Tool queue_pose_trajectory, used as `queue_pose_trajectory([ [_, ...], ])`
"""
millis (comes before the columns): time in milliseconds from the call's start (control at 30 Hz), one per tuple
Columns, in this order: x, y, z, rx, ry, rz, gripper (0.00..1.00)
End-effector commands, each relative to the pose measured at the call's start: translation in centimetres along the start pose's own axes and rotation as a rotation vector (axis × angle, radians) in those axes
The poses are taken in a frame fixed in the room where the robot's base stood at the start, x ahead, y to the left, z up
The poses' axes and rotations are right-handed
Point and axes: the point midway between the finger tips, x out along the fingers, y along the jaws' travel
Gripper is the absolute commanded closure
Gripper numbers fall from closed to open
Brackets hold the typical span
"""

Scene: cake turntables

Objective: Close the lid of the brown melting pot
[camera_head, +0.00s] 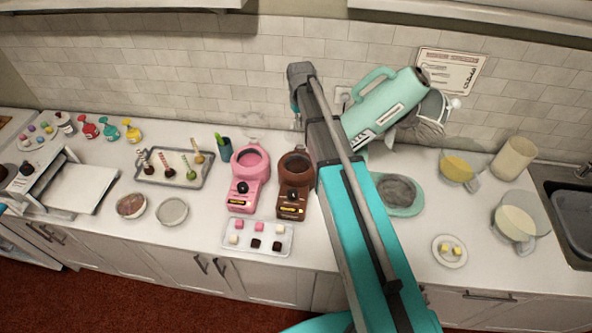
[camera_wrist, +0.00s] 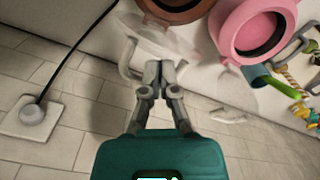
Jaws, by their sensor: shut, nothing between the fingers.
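The brown melting pot (camera_head: 292,200) stands on the counter, right of a pink one, with its round top open. In the wrist view the brown pot's rim (camera_wrist: 178,12) shows at the top edge, cut off by the frame. A pale, see-through lid with a curved handle (camera_wrist: 128,60) seems to stand open behind the brown pot, close to my fingertips; its outline is faint, and I cannot tell whether they touch. My gripper (camera_wrist: 160,66) is shut and empty, behind the pot near the wall. In the head view my arm hides the fingertips.
The pink melting pot (camera_head: 240,196) stands close on the left, with a cup of utensils (camera_head: 224,147) behind it. A tray (camera_head: 266,248) of small cubes lies in front. A teal stand mixer (camera_head: 385,108) is right of my arm. A wall socket and cable (camera_wrist: 32,115) are near.

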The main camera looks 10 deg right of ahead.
Motion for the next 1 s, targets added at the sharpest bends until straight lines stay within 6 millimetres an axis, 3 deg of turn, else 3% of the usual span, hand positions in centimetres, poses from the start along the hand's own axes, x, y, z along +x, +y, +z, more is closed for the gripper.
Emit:
queue_pose_trajectory([
  [400, 0.5, -1.2, 2.0, -0.001, 0.0, 0.0, 1.0],
  [1000, 0.8, -1.5, 2.5, -0.001, 0.0, 0.0, 1.0],
])
